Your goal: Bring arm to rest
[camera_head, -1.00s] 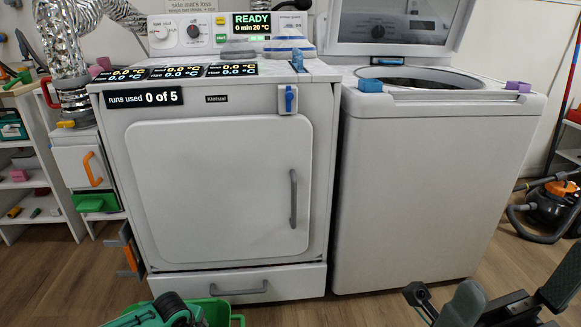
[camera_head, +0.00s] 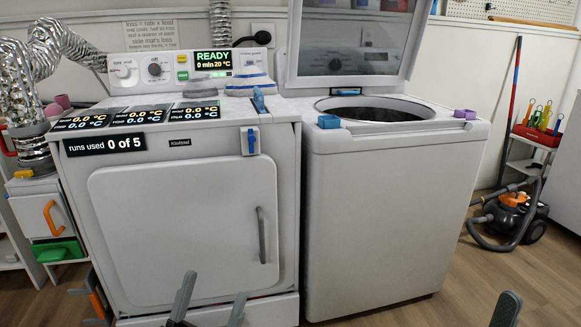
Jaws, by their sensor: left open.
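My left gripper (camera_head: 212,296) shows at the bottom edge, in front of the dryer. Its two grey-green fingers stand upright and apart, with nothing seen between them. The rest of the left arm is below the picture. One dark finger (camera_head: 507,308) at the lower right appears to belong to my right gripper. The rest of that gripper is cut off, so its opening does not show.
The white dryer (camera_head: 180,225), its door shut, stands left of the washer (camera_head: 385,220), whose lid is up. A vacuum cleaner (camera_head: 512,215) and a red tool caddy (camera_head: 537,135) are at right. A pegboard (camera_head: 480,8) is at upper right. Floor (camera_head: 480,265) shows at lower right.

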